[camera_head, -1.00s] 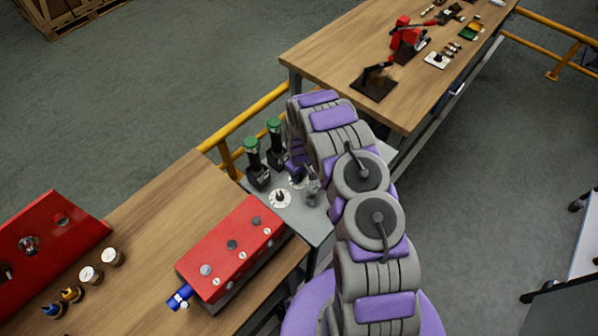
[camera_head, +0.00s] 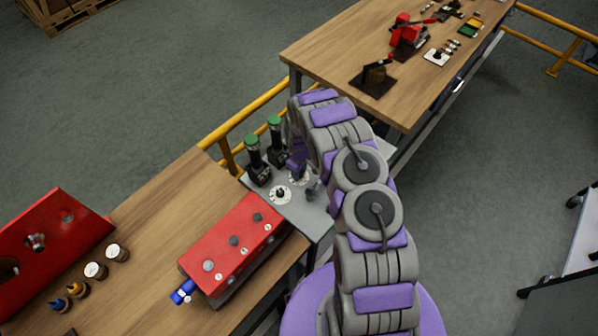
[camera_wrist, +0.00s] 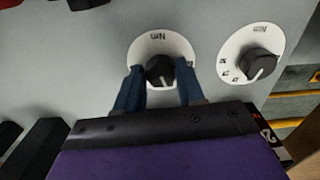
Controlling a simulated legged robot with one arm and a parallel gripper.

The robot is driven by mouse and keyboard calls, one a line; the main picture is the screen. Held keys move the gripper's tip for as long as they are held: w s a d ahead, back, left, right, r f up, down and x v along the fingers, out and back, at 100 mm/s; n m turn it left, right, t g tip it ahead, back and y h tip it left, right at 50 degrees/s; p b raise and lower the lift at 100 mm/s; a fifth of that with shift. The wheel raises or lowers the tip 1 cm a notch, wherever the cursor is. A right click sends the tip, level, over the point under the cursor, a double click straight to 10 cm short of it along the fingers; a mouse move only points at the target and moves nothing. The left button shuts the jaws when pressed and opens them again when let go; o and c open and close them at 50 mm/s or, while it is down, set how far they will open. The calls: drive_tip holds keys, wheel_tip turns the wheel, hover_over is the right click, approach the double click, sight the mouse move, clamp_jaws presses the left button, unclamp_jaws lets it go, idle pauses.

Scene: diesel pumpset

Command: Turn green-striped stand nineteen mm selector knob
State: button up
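A grey stand (camera_head: 305,213) carries black selector knobs on white round dials. In the wrist view, one black knob (camera_wrist: 160,71) sits on a dial marked "Nm", between the two blue fingers of my gripper (camera_wrist: 159,78). The fingers are spread with a small gap on each side of the knob. A second knob (camera_wrist: 259,65) on its own dial is to the right, clear of the fingers. In the head view my gripper (camera_head: 298,167) is low over the stand and partly hidden by my arm. I cannot make out a green stripe or the size marking.
Two black levers with green tops (camera_head: 254,158) stand at the stand's back left. A red box (camera_head: 232,245) with buttons sits on the wooden bench (camera_head: 160,215) in front. A yellow rail (camera_head: 245,117) runs behind. Another bench (camera_head: 330,55) is at the upper right.

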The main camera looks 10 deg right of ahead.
drive_tip(key=o, duration=0.4)
drive_tip(key=shift+c, duration=0.2)
wheel_tip(320, 180, up, 17)
drive_tip(key=shift+r, duration=0.15)
idle(0.4)
idle(0.5)
drive_tip(key=s+d+r+m+b, duration=0.1)
drive_tip(key=s+r+m+b, duration=0.35)
drive_tip(key=s+r, duration=1.15)
drive_tip(key=s+r+m+g+b, duration=0.1)
drive_tip(key=s+m+b, duration=0.1)
drive_tip(key=s, duration=1.1)
drive_tip(key=s+r+m+b, duration=0.1)
drive_tip(key=s+b, duration=0.3)
drive_tip(key=s, duration=0.9)
drive_tip(key=shift+s+a+r+m+g, duration=0.2)
drive_tip(key=shift+a+r+m+g, duration=0.2)
drive_tip(key=shift+r, duration=0.4)
